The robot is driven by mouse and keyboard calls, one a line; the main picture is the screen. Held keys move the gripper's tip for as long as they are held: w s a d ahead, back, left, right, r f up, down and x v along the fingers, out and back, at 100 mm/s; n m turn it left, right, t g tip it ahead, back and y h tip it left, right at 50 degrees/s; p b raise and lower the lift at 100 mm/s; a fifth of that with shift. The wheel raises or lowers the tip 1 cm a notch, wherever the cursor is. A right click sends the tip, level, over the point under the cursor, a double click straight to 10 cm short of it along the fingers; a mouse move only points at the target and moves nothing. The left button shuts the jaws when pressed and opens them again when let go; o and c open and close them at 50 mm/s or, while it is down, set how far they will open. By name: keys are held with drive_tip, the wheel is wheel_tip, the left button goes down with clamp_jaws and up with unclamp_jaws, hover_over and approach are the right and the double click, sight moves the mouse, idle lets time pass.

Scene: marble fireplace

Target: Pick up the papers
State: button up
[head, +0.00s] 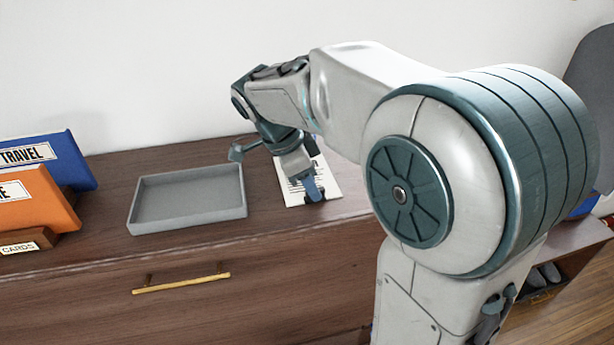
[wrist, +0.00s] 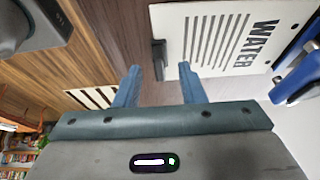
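The papers (head: 333,186) lie flat as a white printed sheet on the brown cabinet top, right of the grey tray. In the wrist view the sheet (wrist: 202,40) shows printed lines and the word WATER, with a small dark piece at its near edge. My gripper (head: 313,191) is over the sheet and hides part of it. In the wrist view my gripper (wrist: 159,67) has its two blue fingers apart, with the sheet's near edge at the fingertips. Nothing is clearly held. Whether the fingers touch the sheet cannot be told.
A shallow empty grey tray (head: 188,220) stands left of the papers. A blue TRAVEL folder (head: 60,160), an orange folder (head: 35,198) and a CARDS block (head: 22,245) stand further left. A drawer with a brass handle (head: 182,284) is below. A white wall stands behind.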

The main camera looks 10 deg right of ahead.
drive_tip(key=shift+x, duration=0.85)
clamp_jaws()
drive_tip(key=shift+r, duration=0.2)
